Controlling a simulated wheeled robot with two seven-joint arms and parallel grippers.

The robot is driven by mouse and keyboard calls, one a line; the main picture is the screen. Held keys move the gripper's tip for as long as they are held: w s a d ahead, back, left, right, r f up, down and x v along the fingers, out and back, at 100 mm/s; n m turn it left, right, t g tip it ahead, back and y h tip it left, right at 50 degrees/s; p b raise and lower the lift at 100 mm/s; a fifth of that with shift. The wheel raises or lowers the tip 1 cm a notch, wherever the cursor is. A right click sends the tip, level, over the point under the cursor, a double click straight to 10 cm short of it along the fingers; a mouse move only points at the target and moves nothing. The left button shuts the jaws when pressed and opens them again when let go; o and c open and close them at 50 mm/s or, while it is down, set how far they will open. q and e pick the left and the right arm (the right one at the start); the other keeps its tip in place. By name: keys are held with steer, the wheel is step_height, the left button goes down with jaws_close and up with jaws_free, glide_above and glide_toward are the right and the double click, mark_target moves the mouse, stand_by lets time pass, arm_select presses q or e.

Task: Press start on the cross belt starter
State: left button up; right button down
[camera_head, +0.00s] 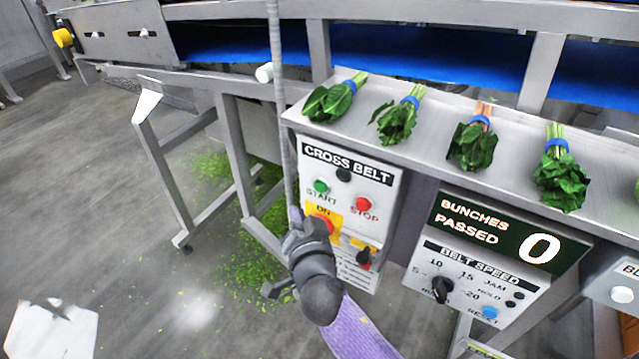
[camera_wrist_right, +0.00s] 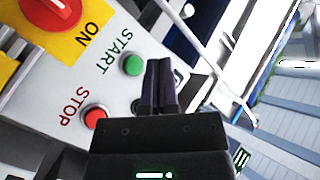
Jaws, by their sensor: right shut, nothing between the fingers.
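The cross belt starter (camera_head: 375,215) is a pale panel box labelled CROSS BELT. Its green START button (camera_head: 321,187) is at the left, with a red STOP button (camera_head: 362,204) to its right. My right gripper (camera_head: 297,214) is in front of the panel's lower left, shut and empty. In the right wrist view, the closed fingertips (camera_wrist_right: 160,64) appear right beside the green START button (camera_wrist_right: 133,65). I cannot tell how far they are from the panel. The red STOP button (camera_wrist_right: 94,117) lies lower left there. My left gripper is not in view.
A red switch on a yellow plate (camera_wrist_right: 75,33) shows in the wrist view. A steel ledge (camera_head: 430,146) above the panel holds several bunches of greens. A belt speed box (camera_head: 470,283) and a counter reading 0 (camera_head: 500,228) stand to the right. Leaf scraps litter the floor.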

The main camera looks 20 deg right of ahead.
mark_target(320, 187)
steer(key=shift+w+d, duration=0.7)
steer(key=shift+d, duration=0.25)
steer(key=shift+w+d, duration=0.7)
steer(key=shift+d, duration=0.2)
steer(key=shift+d, duration=0.1)
stand_by(0.6)
steer(key=shift+w+d, duration=0.25)
